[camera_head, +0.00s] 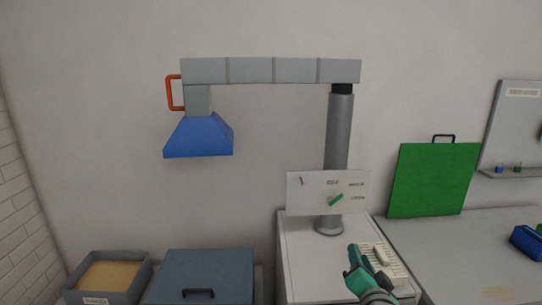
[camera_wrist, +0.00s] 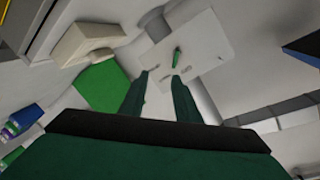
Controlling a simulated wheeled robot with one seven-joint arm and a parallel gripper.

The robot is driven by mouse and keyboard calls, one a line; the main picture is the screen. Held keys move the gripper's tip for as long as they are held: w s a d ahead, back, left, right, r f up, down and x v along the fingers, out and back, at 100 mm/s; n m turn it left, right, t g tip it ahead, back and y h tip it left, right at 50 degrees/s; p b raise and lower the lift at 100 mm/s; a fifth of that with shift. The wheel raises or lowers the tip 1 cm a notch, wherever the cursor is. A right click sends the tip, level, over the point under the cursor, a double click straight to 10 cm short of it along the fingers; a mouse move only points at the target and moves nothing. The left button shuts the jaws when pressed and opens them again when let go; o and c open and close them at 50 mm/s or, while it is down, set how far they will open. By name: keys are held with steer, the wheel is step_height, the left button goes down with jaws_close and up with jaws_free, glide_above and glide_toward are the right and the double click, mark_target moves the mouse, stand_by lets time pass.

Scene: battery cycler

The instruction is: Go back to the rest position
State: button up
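My gripper (camera_head: 352,262) shows at the lower middle right of the head view, in front of the white cabinet (camera_head: 300,255). Its green fingers also show in the wrist view (camera_wrist: 159,76), apart with a gap between them and nothing held. Beyond the fingertips is a white board (camera_wrist: 207,45) with a green marker (camera_wrist: 177,57) on it. In the head view the board (camera_head: 310,198) stands upright by the grey column, clear of my gripper. No marked rest place shows.
A grey column (camera_head: 338,130) carries a horizontal arm with a blue hood (camera_head: 200,138). A keyboard-like beige item (camera_head: 392,268) lies right beside my gripper. A green panel (camera_head: 432,180) leans at the wall. A blue item (camera_head: 527,242) is at far right. Open air lies left of the column.

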steer(key=s+a+f+n, duration=0.2)
steer(key=s+a+f, duration=0.5)
steer(key=f, duration=0.5)
steer(key=s+a+f+n, duration=0.1)
steer(key=s+a+f, duration=0.4)
steer(key=s+f, duration=0.6)
steer(key=s+a+f+n+y, duration=0.1)
steer(key=s+a+n, duration=0.2)
steer(key=s, duration=1.1)
steer(key=s+a+f+n+y, duration=0.1)
steer(key=s+a+n, duration=0.3)
steer(key=s+a, duration=0.4)
steer(key=s, duration=0.6)
steer(key=shift+s+a+f+g, duration=0.15)
steer(key=shift+s+f+g, duration=0.05)
steer(key=shift+g, duration=0.1)
